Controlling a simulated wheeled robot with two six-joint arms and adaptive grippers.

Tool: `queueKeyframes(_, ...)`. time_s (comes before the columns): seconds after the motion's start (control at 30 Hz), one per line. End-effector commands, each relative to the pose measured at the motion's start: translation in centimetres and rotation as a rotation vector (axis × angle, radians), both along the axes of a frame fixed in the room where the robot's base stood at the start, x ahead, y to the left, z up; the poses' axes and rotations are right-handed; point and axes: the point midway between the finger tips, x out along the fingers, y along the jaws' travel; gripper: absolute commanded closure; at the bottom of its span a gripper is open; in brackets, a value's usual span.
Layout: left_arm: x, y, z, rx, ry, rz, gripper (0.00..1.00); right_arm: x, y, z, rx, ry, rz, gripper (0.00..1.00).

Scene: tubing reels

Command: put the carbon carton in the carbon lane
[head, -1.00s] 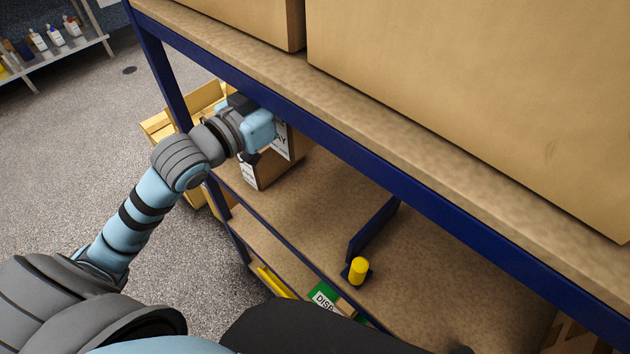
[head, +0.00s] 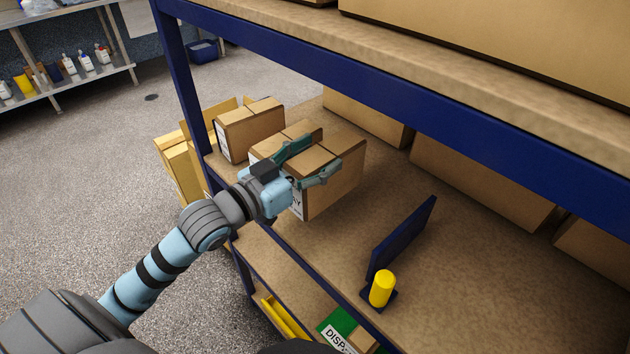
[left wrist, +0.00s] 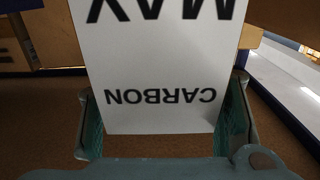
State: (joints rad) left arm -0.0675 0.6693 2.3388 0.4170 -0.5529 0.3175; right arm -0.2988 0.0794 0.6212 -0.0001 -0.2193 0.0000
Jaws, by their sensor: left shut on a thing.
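The carbon carton (head: 335,190) is a brown box on the middle shelf level, left of a dark blue divider. In the left wrist view its white label (left wrist: 160,70) reads CARBON and MAY upside down. My left gripper (head: 328,150) is shut on this carton, with one finger along each side. Both fingers also flank the label in the left wrist view. I cannot tell whether the carton's base touches the shelf. No lane marked carbon is readable. My right gripper is not in view.
Another brown carton (head: 250,130) stands close behind on the left. The blue divider (head: 400,238) stands on the shelf (head: 480,270) with a yellow cylinder (head: 382,288) at its near end. Larger boxes (head: 475,185) stand at the back. A blue beam (head: 400,110) crosses above. The shelf right of the divider is clear.

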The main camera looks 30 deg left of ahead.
Motion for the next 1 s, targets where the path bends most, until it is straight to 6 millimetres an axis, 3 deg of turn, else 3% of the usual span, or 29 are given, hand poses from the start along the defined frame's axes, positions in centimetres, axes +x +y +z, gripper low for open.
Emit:
queueKeyframes(0.17, 0.0, 0.0, -3.7, -0.002, 0.002, 0.001, 1.0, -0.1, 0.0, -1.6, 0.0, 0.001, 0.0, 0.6)
queueKeyframes(0.57, 0.0, 0.0, -4.2, 0.0, -0.001, 0.0, 1.0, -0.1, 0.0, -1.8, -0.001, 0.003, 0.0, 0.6)
queueKeyframes(0.6, 0.0, 0.0, -4.2, 0.0, 0.002, 0.001, 0.39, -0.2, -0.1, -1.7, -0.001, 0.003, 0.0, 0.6)
queueKeyframes(0.7, 0.0, 0.0, -4.1, 0.0, 0.002, 0.001, 0.23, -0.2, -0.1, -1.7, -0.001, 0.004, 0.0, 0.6)
queueKeyframes(1.0, 0.0, 0.0, -4.1, 0.0, 0.001, 0.001, 0.22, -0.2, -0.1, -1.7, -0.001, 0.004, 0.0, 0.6)
